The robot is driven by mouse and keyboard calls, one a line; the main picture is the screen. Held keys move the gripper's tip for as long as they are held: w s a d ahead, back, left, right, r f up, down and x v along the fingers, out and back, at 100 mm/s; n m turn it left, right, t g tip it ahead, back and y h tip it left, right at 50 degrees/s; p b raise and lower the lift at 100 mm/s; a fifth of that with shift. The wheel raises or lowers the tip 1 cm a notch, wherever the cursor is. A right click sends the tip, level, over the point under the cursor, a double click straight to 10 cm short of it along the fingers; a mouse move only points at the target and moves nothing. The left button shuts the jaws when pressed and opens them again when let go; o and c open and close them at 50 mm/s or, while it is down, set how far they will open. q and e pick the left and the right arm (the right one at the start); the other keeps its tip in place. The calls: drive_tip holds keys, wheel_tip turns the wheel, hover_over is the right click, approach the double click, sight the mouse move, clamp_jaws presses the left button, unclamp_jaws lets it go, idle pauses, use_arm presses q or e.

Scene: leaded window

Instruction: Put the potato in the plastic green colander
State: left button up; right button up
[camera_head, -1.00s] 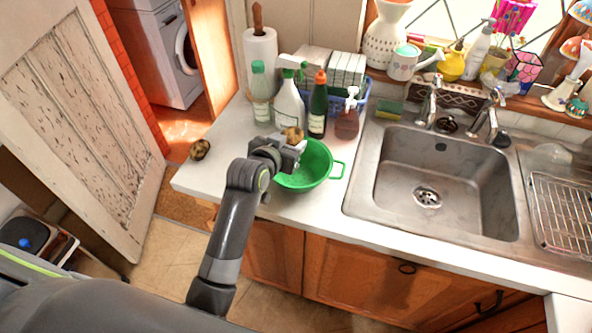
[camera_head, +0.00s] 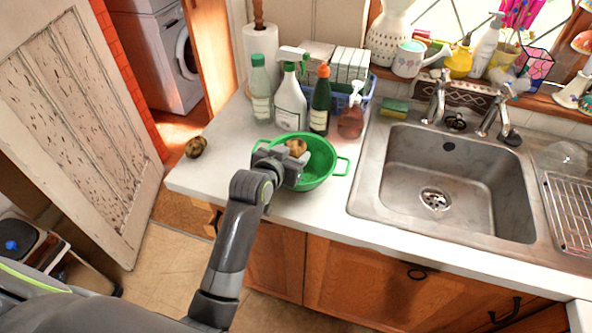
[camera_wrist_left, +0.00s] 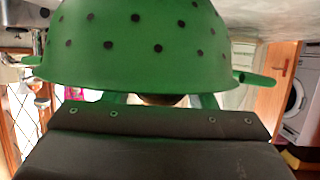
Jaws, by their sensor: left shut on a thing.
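The green plastic colander (camera_head: 322,172) stands on the white counter left of the sink. Its side also fills much of the left wrist view (camera_wrist_left: 140,45). My left gripper (camera_head: 298,160) is at the colander's left side, over its rim. It is shut on a brown potato (camera_head: 297,147), which appears over the colander's opening. In the left wrist view only a thin strip of the potato (camera_wrist_left: 162,99) shows between the fingers. The gripper hides part of the colander's near left side. My right gripper is not in view.
Another brown, potato-like lump (camera_head: 196,147) lies on the counter's left end. Bottles (camera_head: 291,105) and a soap dispenser (camera_head: 352,115) stand close behind the colander. The metal sink (camera_head: 440,185) lies to the right. The counter between lump and colander is clear.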

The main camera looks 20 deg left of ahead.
use_arm(q)
drive_tip(key=shift+r, duration=0.1)
drive_tip(key=o, duration=1.1)
drive_tip(key=shift+s, duration=0.1)
drive_tip(key=v, duration=1.7)
drive_tip(key=shift+s, duration=0.2)
drive_tip(key=shift+a, duration=0.1)
